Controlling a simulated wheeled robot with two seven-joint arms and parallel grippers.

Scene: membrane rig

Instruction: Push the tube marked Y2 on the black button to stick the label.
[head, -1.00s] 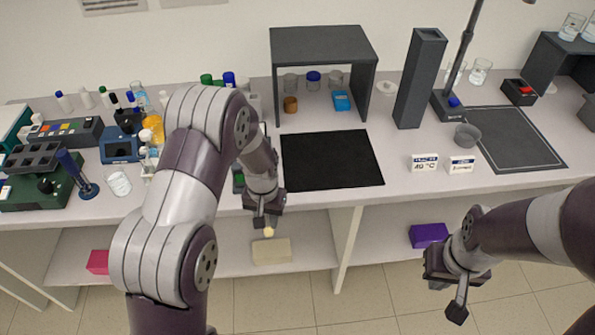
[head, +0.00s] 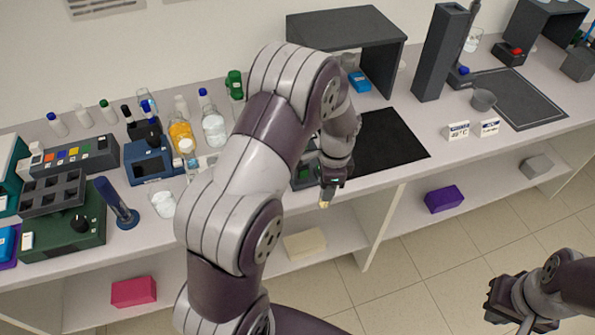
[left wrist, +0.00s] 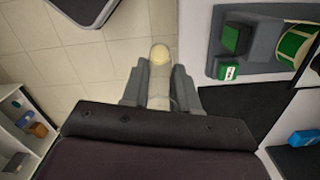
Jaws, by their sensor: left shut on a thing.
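My left gripper (head: 328,188) is shut on a tube, just in front of the bench's front edge. In the left wrist view the clear tube (left wrist: 159,82) stands between the two fingers, with its rounded cream end (left wrist: 160,56) sticking out past them. The cream tip also shows below the gripper in the head view (head: 324,204). No Y2 mark can be read. A grey device (left wrist: 262,50) with green blocks and a green roll (left wrist: 293,45) lies beside the tube, apart from it. In the head view my arm partly hides it (head: 303,178). I cannot make out a black button. My right gripper (head: 512,305) is empty at lower right; its opening is unclear.
A black mat (head: 390,142) and a grey shelf stand (head: 345,30) are right of my left arm. Bottles (head: 213,125), a blue device (head: 150,160) and a green device (head: 65,225) crowd the left. Boxes sit on the lower shelf, including a purple one (head: 444,199).

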